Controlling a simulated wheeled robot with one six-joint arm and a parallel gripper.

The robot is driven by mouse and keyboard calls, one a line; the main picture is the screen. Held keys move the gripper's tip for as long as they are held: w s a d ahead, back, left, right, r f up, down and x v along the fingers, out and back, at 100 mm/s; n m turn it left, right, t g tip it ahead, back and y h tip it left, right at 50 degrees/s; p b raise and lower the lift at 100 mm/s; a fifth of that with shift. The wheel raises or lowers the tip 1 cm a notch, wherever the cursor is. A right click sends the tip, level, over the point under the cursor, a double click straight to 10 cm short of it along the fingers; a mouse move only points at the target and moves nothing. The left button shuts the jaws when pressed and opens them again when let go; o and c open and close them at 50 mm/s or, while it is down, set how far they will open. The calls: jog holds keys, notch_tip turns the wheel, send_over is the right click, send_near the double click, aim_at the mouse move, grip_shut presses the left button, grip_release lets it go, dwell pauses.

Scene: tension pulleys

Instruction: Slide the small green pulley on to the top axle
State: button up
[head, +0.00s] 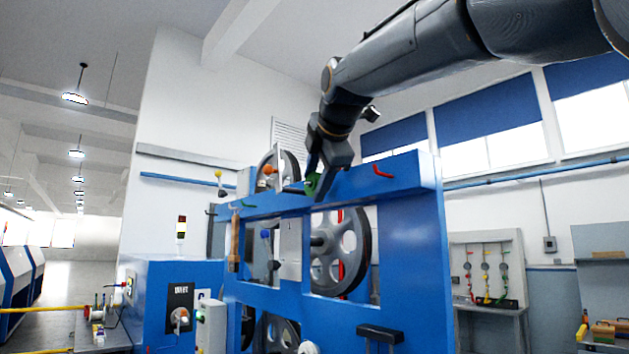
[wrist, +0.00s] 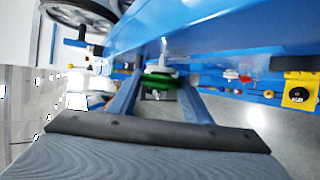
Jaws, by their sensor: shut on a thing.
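My gripper (head: 312,188) is at the top beam of the blue frame and points down. It is shut on the small green pulley (head: 312,182). In the wrist view the green pulley (wrist: 159,80) sits between the two finger tips, close to the blue beam. A short dark stub (head: 292,190) shows just left of the pulley in the head view and may be the top axle. I cannot tell whether the pulley is around it or beside it.
The blue frame (head: 410,230) carries a large grey wheel (head: 355,250) below my gripper and another wheel (head: 290,165) behind the beam. A red hook (head: 383,171) sticks out right of my gripper. A wooden-handled tool (head: 235,245) hangs at left.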

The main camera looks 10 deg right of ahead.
jog(key=shift+d, duration=0.15)
jog(key=o, duration=1.2)
jog(key=shift+w+d, duration=0.15)
jog(key=shift+d, duration=0.05)
jog(key=shift+a, duration=0.2)
jog(key=shift+o, duration=1)
jog(key=s+d+r+p, duration=0.1)
jog(key=s+d+r, duration=0.3)
jog(key=s, duration=0.2)
jog(key=shift+s+d+r, duration=0.2)
jog(key=shift+s+r, duration=0.05)
jog(key=shift+s, duration=0.05)
